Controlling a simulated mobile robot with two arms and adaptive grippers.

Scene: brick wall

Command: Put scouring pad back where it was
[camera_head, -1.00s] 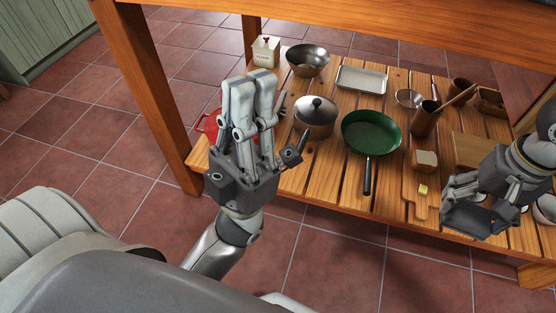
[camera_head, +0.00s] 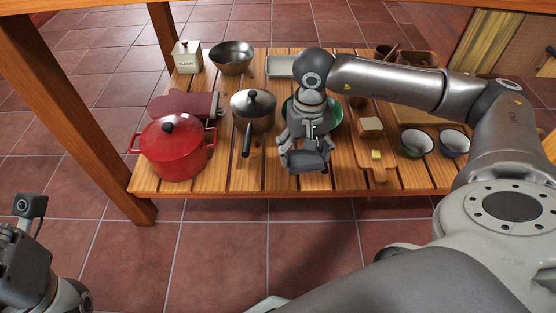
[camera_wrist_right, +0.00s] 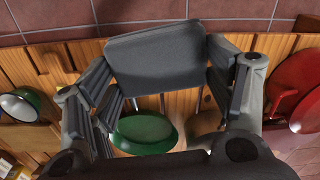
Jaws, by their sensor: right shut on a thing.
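The scouring pad (camera_wrist_right: 155,55) is a dark grey rectangular slab. In the right wrist view it lies between the fingers of my right gripper, which is shut on it. In the head view my right gripper (camera_head: 304,158) holds it above the slatted wooden shelf (camera_head: 222,180), near the front edge and in front of the green pan (camera_head: 335,114). Fingers and arm hide much of the pan. My left gripper (camera_head: 25,255) is partly visible at the lower left, away from the shelf; its fingers are not clear.
A red pot (camera_head: 176,150), a lidded saucepan (camera_head: 253,110) and a metal bowl (camera_head: 232,57) stand left of my right gripper. A cutting board with a bread slice (camera_head: 371,125) and two small bowls (camera_head: 416,143) are on the right. Table legs flank the shelf.

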